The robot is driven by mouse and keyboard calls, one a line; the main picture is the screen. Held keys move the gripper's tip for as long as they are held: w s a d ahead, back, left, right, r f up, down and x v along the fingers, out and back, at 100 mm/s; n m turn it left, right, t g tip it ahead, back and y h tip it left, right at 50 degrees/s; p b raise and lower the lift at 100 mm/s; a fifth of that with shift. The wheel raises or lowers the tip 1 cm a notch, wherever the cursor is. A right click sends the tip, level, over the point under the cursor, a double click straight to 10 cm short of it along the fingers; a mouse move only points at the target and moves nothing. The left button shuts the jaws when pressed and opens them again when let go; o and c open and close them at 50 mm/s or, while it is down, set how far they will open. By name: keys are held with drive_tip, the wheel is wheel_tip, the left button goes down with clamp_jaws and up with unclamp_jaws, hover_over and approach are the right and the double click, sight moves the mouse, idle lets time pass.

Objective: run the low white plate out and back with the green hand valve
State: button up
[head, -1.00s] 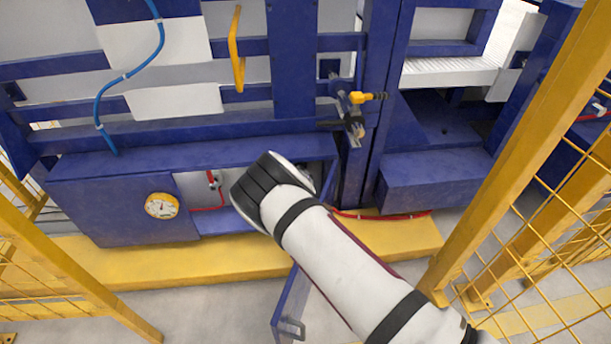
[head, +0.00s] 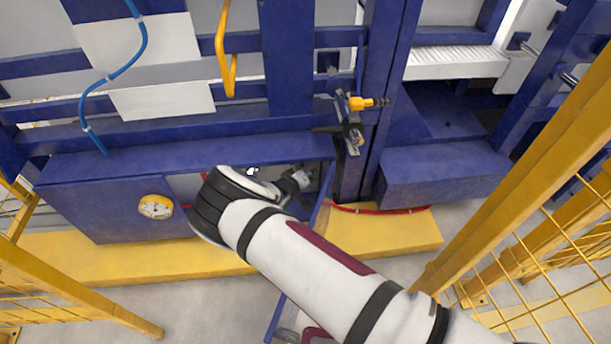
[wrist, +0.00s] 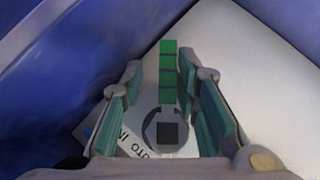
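In the wrist view, the green hand valve (wrist: 168,75) shows as a segmented green bar above a round grey hub with a dark square. My gripper (wrist: 160,78) is open, with one finger on each side of the bar; I cannot tell whether either touches it. In the head view, my gripper (head: 296,182) is at the open cabinet under the blue frame, partly hidden by my wrist. The valve is not visible there.
The blue cabinet (head: 100,205) carries a gauge (head: 155,207). Its open door (head: 283,310) hangs beside my arm. A yellow-handled fitting (head: 362,103) sticks out above. Yellow mesh fencing (head: 535,220) stands close on the right. In the wrist view, a partly hidden printed label (wrist: 137,142) lies beside the hub.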

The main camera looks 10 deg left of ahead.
drive_tip(key=shift+a+f, duration=0.1)
drive_tip(key=shift+a, duration=0.05)
drive_tip(key=shift+s, duration=0.15)
drive_tip(key=v, duration=1.1)
drive_tip(key=shift+s+r, duration=0.25)
idle(0.6)
